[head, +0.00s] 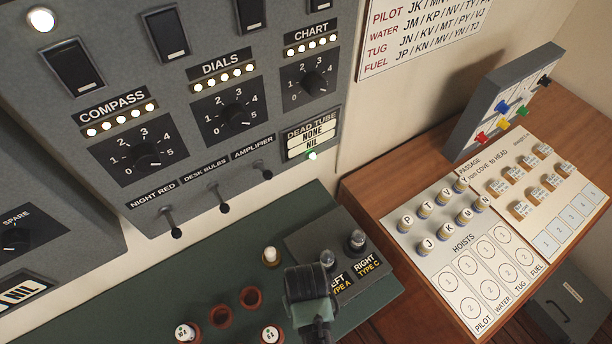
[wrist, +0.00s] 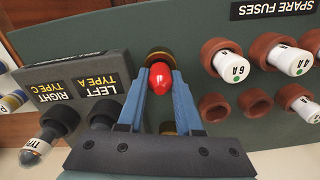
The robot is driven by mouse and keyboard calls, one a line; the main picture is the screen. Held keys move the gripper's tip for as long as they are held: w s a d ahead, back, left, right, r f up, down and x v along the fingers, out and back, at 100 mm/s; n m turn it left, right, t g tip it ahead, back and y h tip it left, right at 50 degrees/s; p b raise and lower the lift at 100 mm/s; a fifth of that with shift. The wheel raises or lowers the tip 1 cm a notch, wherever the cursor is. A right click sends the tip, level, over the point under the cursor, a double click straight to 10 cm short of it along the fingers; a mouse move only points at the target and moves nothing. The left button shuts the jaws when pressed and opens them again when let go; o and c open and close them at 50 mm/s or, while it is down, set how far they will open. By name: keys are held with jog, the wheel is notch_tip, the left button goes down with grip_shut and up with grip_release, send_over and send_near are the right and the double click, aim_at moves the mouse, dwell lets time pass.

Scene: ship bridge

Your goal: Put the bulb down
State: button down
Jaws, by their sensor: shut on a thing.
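The bulb (wrist: 160,80) is red with a rounded end and sits between the two blue fingers of my gripper (wrist: 159,84) in the wrist view. The fingers are closed on it. A dark, brass-coloured round part shows just beyond the bulb; I cannot tell whether it is the bulb's base or a holder under it. In the head view my gripper (head: 308,290) is over the green desk top, in front of the grey socket block. The bulb is hidden there.
The socket block (wrist: 78,75), labelled LEFT TYPE A and RIGHT TYPE C, is close beside my gripper. Brown fuse cups (wrist: 215,107) stand on the other side, some empty, some holding white fuses (wrist: 232,66). A grey switch panel (head: 225,100) rises behind the green desk top (head: 130,285).

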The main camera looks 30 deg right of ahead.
jog(key=shift+f, duration=0.3)
jog(key=c, duration=0.6)
grip_release()
jog(key=shift+r, duration=0.15)
notch_tip(320, 180, up, 12)
jog(key=shift+r+b, duration=0.2)
jog(key=shift+b, duration=0.25)
